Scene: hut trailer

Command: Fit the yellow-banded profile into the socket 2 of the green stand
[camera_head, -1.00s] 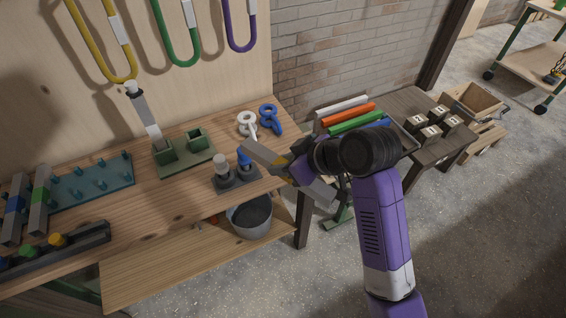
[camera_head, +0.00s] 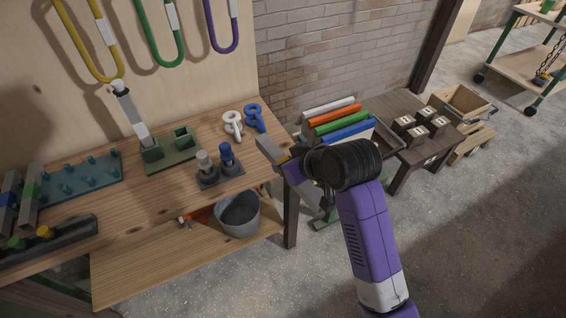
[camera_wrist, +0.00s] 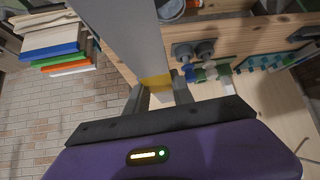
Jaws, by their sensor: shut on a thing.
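The yellow-banded profile is a long grey bar (camera_wrist: 128,32) with a yellow band (camera_wrist: 157,82). My gripper (camera_wrist: 158,94) is shut on it at the band in the wrist view. The green stand (camera_head: 174,163) is on the bench, left of my gripper and apart from the profile. Its left socket (camera_head: 152,149) holds a grey bar with a white top. Its right socket (camera_head: 182,136) looks empty. I cannot read socket numbers.
A teal pegged board (camera_head: 85,178) is at left. A bucket (camera_head: 240,214) sits below.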

